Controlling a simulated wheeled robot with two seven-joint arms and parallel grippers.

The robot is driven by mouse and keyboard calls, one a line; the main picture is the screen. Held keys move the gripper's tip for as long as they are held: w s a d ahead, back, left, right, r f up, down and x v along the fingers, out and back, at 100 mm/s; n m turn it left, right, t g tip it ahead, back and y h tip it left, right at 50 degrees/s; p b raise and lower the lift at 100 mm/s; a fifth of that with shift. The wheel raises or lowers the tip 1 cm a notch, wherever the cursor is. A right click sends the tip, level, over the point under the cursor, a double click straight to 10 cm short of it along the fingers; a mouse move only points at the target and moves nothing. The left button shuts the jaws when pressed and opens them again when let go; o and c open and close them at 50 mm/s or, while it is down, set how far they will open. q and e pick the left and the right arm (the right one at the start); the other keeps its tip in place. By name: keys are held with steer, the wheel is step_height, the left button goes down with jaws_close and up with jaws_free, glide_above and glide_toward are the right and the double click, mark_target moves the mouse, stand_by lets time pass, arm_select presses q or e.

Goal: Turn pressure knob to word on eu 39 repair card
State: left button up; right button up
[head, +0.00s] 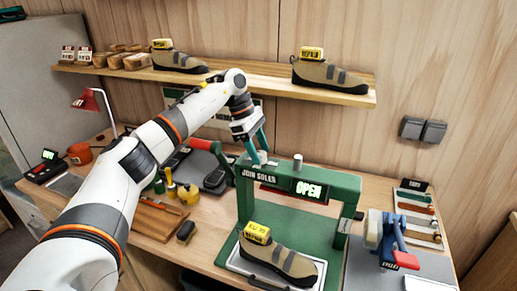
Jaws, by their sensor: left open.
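The green press (350,190), marked "JOIN SOLES" with a display reading "OPEN", stands on the bench. A small grey knob-like part (261,157) sits on top of its left end. My left gripper (257,150) is open, pointing down, with its teal fingertips at this part; I cannot tell if they touch it. A grey upright cylinder (298,161) stands further right on the press top. A tan and black shoe (283,259) with a yellow tag (257,233) lies on the press's tray; the tag's text is too small to read surely. A green-edged board (250,107) behind is partly hidden by my arm.
A blue tool with a red handle (392,240) stands right of the press. A red-handled device (213,170), bottles and a wooden board (157,220) crowd the bench to the left.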

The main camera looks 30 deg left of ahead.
arm_select(q)
steer(key=shift+r, duration=0.1)
steer(key=shift+a+r, duration=0.2)
steer(key=shift+r, duration=0.1)
steer(key=b+v, duration=0.2)
steer(key=v, duration=0.9)
steer(key=shift+s, duration=0.1)
